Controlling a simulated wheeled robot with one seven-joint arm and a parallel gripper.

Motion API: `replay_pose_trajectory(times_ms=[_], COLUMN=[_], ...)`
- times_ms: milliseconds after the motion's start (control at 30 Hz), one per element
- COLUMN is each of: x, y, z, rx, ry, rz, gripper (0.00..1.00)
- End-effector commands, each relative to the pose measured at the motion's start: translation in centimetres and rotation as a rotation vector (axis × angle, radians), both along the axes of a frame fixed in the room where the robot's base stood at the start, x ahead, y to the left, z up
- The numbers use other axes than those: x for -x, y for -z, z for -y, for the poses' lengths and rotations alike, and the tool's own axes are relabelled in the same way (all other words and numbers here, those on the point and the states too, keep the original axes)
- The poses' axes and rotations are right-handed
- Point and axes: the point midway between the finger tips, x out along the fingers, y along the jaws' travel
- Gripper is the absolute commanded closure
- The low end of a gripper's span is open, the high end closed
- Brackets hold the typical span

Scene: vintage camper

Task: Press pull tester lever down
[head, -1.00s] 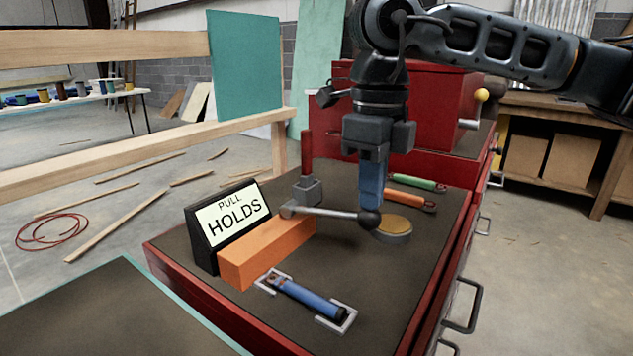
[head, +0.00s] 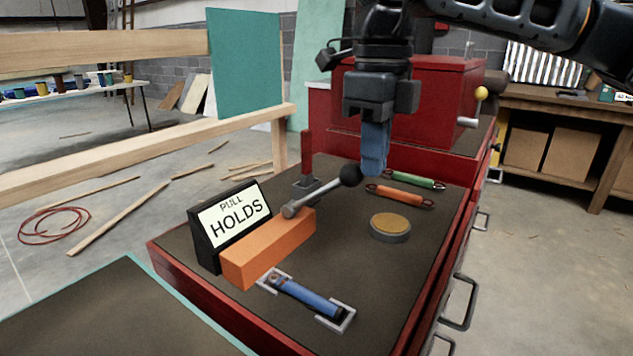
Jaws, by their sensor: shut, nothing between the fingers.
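The pull tester has an orange block (head: 268,250), a grey lever rod (head: 318,199) with a black ball knob (head: 350,175), and a sign (head: 233,222) reading "PULL HOLDS". The lever slants up to the right from its pivot at the block's far end, its knob raised above the bench. My gripper (head: 374,168) points down with its blue fingers closed and empty, just right of the knob. I cannot tell whether they touch. A round pad (head: 390,227) with a tan top lies on the bench, clear of the lever.
A blue-handled tool (head: 308,297) lies in a grey bracket in front. Orange (head: 400,196) and green (head: 414,180) tools lie behind the pad. A red upright handle (head: 307,155) stands behind the lever. A red chest (head: 425,105) rises at the back.

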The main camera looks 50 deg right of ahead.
Motion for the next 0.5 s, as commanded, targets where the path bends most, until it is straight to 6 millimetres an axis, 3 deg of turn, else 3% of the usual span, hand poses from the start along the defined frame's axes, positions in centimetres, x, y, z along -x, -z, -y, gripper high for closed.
replay_pose_trajectory(times_ms=[500], x=[0.0], y=[-5.0], z=[0.1], rx=[0.002], ry=[0.002], rz=[0.001], gripper=[1.0])
